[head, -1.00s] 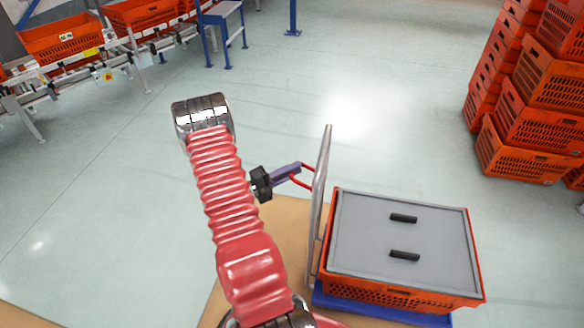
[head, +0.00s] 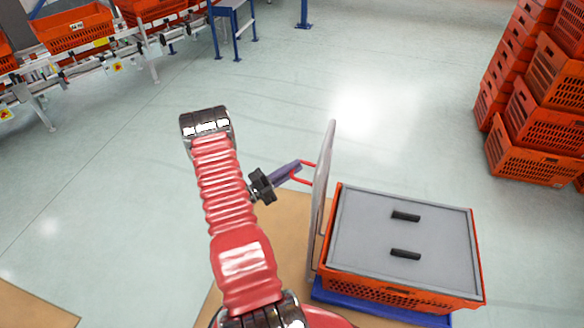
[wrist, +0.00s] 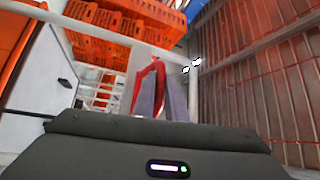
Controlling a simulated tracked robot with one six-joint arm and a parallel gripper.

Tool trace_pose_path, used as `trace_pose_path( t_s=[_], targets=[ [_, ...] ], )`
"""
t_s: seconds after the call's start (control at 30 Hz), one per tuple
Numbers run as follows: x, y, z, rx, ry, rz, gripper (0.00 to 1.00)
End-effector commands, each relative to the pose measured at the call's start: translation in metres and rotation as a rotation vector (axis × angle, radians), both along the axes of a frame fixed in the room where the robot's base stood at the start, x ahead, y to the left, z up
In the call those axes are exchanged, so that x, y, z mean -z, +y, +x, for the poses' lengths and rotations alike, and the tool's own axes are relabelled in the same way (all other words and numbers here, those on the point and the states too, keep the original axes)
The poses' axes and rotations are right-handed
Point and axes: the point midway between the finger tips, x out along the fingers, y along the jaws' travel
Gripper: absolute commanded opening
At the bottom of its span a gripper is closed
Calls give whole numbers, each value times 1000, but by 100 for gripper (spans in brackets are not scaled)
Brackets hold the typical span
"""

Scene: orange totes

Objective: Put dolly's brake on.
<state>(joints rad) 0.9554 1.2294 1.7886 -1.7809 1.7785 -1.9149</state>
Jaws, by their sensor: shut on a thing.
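The dolly has a blue base (head: 372,308), an upright pale frame (head: 323,195) on its left side and a red loop (head: 304,173) jutting left from that frame. My gripper (head: 292,170) is shut on the red loop; its purple-grey fingers also show in the wrist view (wrist: 162,100), with red between them. An orange tote (head: 395,290) with a grey lid (head: 400,240) sits on the dolly. I cannot make out a brake part or its position.
A roller conveyor (head: 90,70) with orange totes runs across the upper left. Tall stacks of orange totes (head: 530,150) stand at the right. Tan floor areas (head: 30,305) lie around the bottom left and under the dolly. The floor between is clear.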

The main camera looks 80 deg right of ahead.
Motion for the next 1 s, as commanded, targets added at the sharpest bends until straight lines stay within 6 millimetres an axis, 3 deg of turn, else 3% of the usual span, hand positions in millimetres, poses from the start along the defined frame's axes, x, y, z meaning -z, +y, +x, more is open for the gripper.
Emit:
trace_pose_path(
  t_s=[0.2,0.23,0.47,0.77,1.0],
  targets=[
    [0,-1,2,-5,-1,-2,0],
    [0,-1,1,-5,-1,-1,13],
    [0,0,-1,-1,-1,0,29],
    [1,1,-1,1,-1,0,30],
    [5,13,13,-2,-1,1,30]
  ],
)
